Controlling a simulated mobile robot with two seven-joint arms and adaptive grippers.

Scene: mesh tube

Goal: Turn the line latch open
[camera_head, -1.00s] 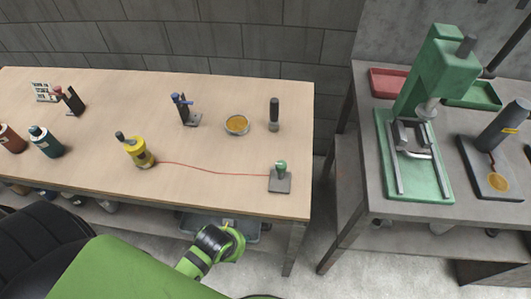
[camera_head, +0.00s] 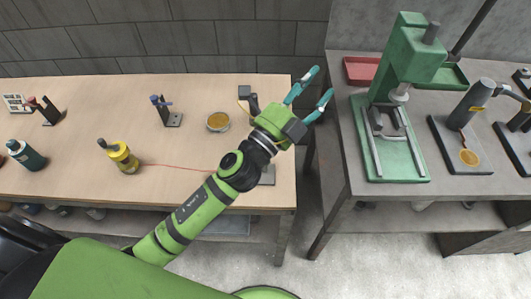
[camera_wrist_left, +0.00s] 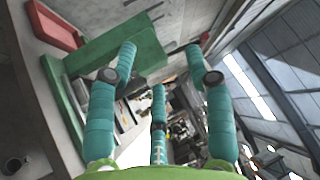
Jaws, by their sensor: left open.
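A grey plate (camera_head: 268,178) lies at the right end of the wooden table, mostly behind my left arm. A thin red line (camera_head: 175,167) runs towards it from a yellow canister (camera_head: 122,157). I cannot see the fitting on the plate, so its position is hidden. A small upright fitting with a blue top (camera_head: 164,109) stands farther back on the table; I cannot tell which fitting is the line latch. My left gripper (camera_head: 323,82) is open and empty, above the gap between the tables. Its teal fingers are spread in the left wrist view (camera_wrist_left: 158,75). My right gripper is not in view.
A green press (camera_head: 400,110) stands on the grey table at the right, with a red tray (camera_head: 358,70) behind it. A round dish (camera_head: 217,122) sits on the wooden table (camera_head: 75,105). A dark-green bottle (camera_head: 26,156) stands at the left.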

